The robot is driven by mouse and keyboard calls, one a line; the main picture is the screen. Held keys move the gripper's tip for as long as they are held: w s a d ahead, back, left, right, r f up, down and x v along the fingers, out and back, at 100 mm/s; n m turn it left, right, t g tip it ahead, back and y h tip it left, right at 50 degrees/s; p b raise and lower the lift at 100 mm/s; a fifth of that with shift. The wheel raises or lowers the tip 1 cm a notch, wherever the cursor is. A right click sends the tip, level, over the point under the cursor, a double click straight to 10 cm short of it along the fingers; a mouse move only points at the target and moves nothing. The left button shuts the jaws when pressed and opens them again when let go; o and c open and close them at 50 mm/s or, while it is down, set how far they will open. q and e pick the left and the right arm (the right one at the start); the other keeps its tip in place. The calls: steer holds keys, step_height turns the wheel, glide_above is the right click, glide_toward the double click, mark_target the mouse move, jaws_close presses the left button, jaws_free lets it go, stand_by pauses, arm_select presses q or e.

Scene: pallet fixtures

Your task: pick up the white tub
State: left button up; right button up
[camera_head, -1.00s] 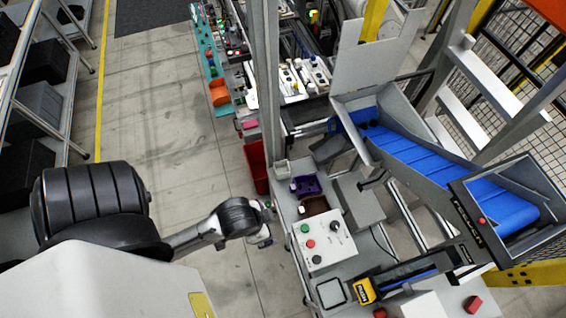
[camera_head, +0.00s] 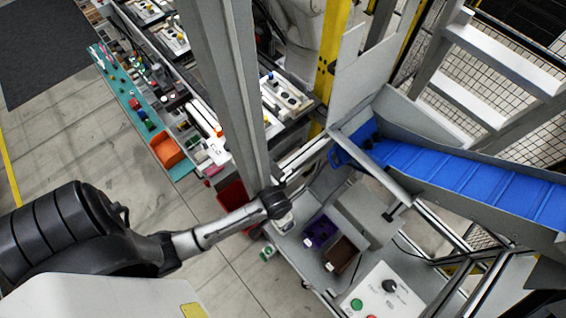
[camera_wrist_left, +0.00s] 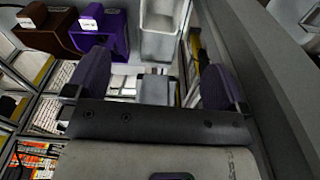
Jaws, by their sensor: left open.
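The white tub (camera_wrist_left: 157,44) shows at the top of the left wrist view, open at the top and empty-looking, just beyond my fingertips. In the head view the tub (camera_head: 284,224) is on the near left corner of the grey bench and is partly hidden by my wrist. My left gripper (camera_head: 277,206) is right by the tub in the head view, its fingers hard to make out. In the left wrist view the left gripper (camera_wrist_left: 157,78) has its two purple-grey fingers wide apart with nothing held between them. My right gripper is not in view.
A purple bin (camera_head: 320,232) and a brown bin (camera_head: 342,254) stand beside the tub. A grey post (camera_head: 222,90) rises close to my left wrist. A red bin (camera_head: 232,196) is behind it. A control box with buttons (camera_head: 383,292) and a blue conveyor (camera_head: 465,185) are to the right.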

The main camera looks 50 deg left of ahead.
arm_select(q)
steer(key=shift+g, duration=0.3)
steer(key=shift+w+a+f+b, duration=0.1)
steer(key=shift+w+f+b, duration=0.35)
steer(key=shift+f, duration=2)
steer(key=shift+w+a+f+b, duration=0.15)
steer(key=shift+f+b, duration=0.5)
steer(key=shift+f, duration=1.85)
steer(key=shift+w+f+b, duration=0.4)
steer(key=shift+f+b, duration=0.15)
steer(key=shift+f, duration=1.9)
step_height(320, 180, down, 4)
steer(key=shift+d+f+b, duration=0.1)
steer(key=shift+b, duration=0.35)
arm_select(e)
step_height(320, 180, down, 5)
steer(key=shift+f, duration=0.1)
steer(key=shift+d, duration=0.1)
arm_select(q)
steer(key=c, duration=0.7)
steer(key=shift+c, duration=0.8)
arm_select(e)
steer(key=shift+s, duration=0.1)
